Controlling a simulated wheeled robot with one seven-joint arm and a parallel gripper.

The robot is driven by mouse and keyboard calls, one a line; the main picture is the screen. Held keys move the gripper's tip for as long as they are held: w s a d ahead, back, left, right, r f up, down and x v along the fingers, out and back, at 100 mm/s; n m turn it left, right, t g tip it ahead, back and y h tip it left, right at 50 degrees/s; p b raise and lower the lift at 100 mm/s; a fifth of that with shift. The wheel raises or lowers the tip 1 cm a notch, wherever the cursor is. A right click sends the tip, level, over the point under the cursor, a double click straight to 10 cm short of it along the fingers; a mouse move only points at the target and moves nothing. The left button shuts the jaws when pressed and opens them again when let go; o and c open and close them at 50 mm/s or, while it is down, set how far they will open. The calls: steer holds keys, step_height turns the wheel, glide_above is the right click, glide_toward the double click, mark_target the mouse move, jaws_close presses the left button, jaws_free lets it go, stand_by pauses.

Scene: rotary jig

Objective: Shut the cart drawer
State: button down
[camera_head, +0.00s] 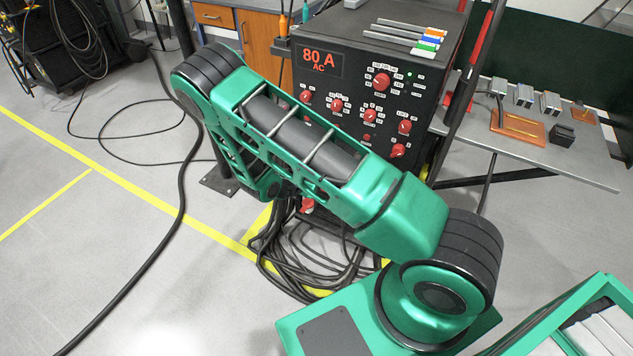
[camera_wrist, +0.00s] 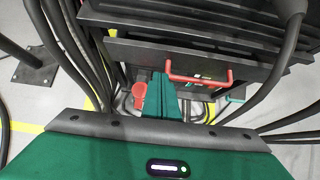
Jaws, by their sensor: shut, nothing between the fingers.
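The cart drawer (camera_wrist: 135,57) shows in the wrist view as a dark front panel with a red bar handle (camera_wrist: 203,80), below the slatted black cart body (camera_wrist: 205,18). How far it stands out from the cart is hard to tell. My gripper (camera_wrist: 163,76) points at the drawer front, with its green fingers together and nothing between them. The fingertips appear just left of the handle's left end; I cannot tell whether they touch the panel. In the head view my arm hides the drawer and gripper, while the black welding machine (camera_head: 350,80) shows behind it.
Thick black cables hang on both sides of the gripper in the wrist view, and coiled cables (camera_head: 312,262) lie on the floor. A grey worktable (camera_head: 585,165) stands at the right of the head view. Open floor (camera_head: 75,265) is at the left.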

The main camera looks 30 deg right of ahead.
steer(key=v, duration=0.7)
steer(key=c, duration=1.8)
jaws_free()
steer(key=shift+s+a+r, duration=0.15)
steer(key=shift+s+r, duration=0.1)
steer(key=shift+r, duration=0.3)
steer(key=shift+c, duration=0.2)
steer(key=s+d+r+m+g+y, duration=0.1)
steer(key=s+d+r+m+g, duration=0.1)
steer(key=s+d+r+m, duration=0.35)
steer(key=s+d+r+m+g+y, duration=0.1)
steer(key=s+d+r+m, duration=0.2)
steer(key=r+m, duration=0.45)
steer(key=s+d+r+m+g, duration=0.2)
steer(key=s+d+r+m, duration=0.2)
steer(key=r, duration=0.5)
steer(key=s+r+m+y, duration=0.2)
steer(key=s+r+m, duration=0.4)
steer(key=s, duration=0.5)
steer(key=s+r+m+y, duration=0.3)
steer(key=s+r+m, duration=0.4)
steer(key=s, duration=0.4)
steer(key=shift+s+a+r+m, duration=0.25)
steer(key=shift+m, duration=0.45)
